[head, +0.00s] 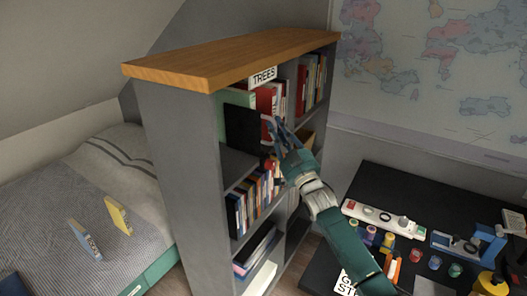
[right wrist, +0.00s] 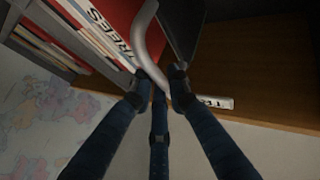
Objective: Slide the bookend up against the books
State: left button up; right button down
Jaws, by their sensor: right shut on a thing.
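The bookend is a black upright panel (head: 243,128) on an upper shelf of the grey bookcase, in the head view. In the right wrist view its dark panel (right wrist: 183,28) is beside a red cover, and a grey curved bar (right wrist: 150,38) runs down to my fingers. Red and white books (head: 268,100) stand behind and right of the panel; their spines (right wrist: 92,32) show in the right wrist view. My right gripper (head: 272,138) is shut on the bookend at the bar. I cannot tell whether panel and books touch. My left gripper is out of view.
More books (head: 250,200) fill the shelf below. A dark desk (head: 420,195) with jars and tools is at right. A bed (head: 90,190) is at left.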

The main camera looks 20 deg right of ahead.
pick_arm(q)
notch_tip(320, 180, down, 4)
jog(key=b, duration=0.3)
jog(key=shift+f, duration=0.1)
pick_arm(e)
jog(key=w+d, duration=0.1)
jog(key=d, duration=0.1)
jog(key=w+d, duration=0.2)
jog(key=shift+w+d, duration=0.25)
jog(key=shift+d, duration=0.05)
jog(key=c, duration=1.7)
grip_release()
jog(key=shift+o, duration=0.2)
jog(key=v, duration=1.2)
